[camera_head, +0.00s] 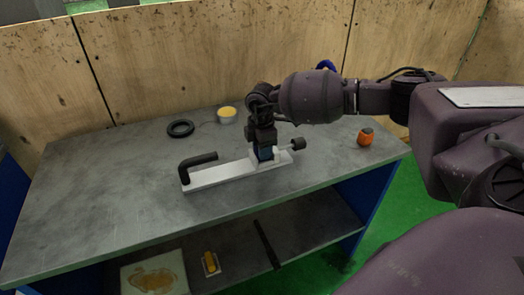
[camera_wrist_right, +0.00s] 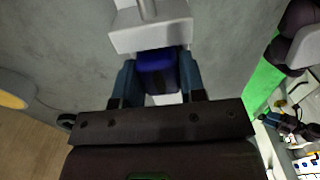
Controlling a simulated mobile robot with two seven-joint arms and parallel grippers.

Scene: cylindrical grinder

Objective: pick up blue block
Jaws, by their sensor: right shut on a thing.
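The blue block (camera_wrist_right: 157,62) is dark blue and sits between the two fingers of my right gripper (camera_wrist_right: 157,82) in the right wrist view. The fingers are shut on it, one on each side. In the head view my right gripper (camera_head: 264,153) points down over the right end of a white fixture (camera_head: 222,175) on the bench. There the block is mostly hidden by the fingers. The block is right beside the white fixture; I cannot tell whether it still touches it. My left gripper is not in view.
A black ring (camera_head: 181,128), a cup with yellow contents (camera_head: 227,115) and an orange object (camera_head: 365,137) stand on the grey bench (camera_head: 105,185). The left part of the bench is clear. A wooden wall (camera_head: 180,55) stands behind.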

